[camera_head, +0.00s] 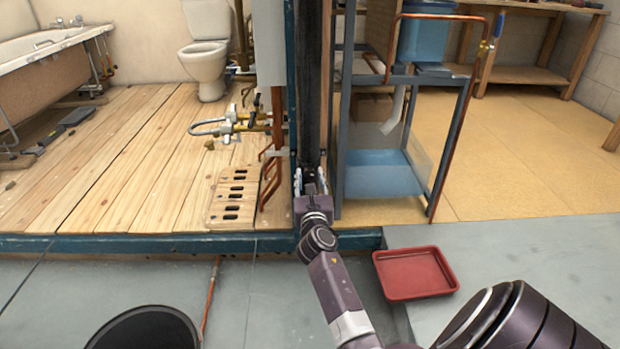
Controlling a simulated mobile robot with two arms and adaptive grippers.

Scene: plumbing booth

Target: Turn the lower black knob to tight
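My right gripper (310,181) reaches in from the bottom right and points away from me at the foot of a dark upright post (311,90). Its two fingers show apart on either side of a dark area. I cannot tell whether anything is between them. I cannot make out the lower black knob; the gripper or post may hide it. Brass pipe fittings and valves (232,124) show left of the post above the wooden floor. My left gripper is not in view.
A blue-grey metal frame (337,150) with copper pipes stands just right of the gripper. A slotted wooden board (234,197) lies left of it. A red tray (415,273) and a black bucket (145,330) are in front. A raised floor edge (150,243) runs across.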

